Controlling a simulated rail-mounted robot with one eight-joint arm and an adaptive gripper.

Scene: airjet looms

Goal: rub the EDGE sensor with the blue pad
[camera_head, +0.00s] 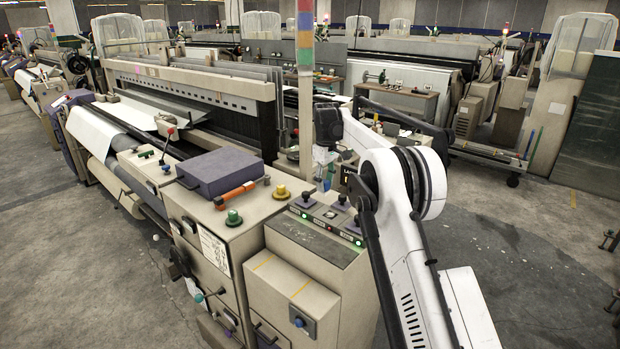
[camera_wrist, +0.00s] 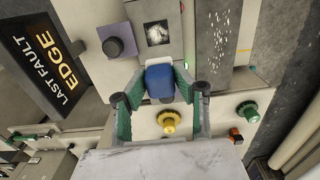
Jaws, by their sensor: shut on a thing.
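My gripper (camera_wrist: 162,88) is shut on the blue pad (camera_wrist: 160,82), held between its green-lined fingers in the wrist view. Just beyond the pad is a grey plate with a dark square face (camera_wrist: 157,33) covered by a whitish smudge. I see no readable label on it, so I cannot tell for sure that it is the EDGE sensor. The pad's tip is close to its lower edge; contact cannot be told. A dark display (camera_wrist: 48,62) at the left reads "LAST FAULT EDGE". In the head view my gripper (camera_head: 325,158) is small, above the loom's end cabinets.
A yellow knob (camera_wrist: 168,122) and a green knob (camera_wrist: 247,112) are on the panel nearer my wrist.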

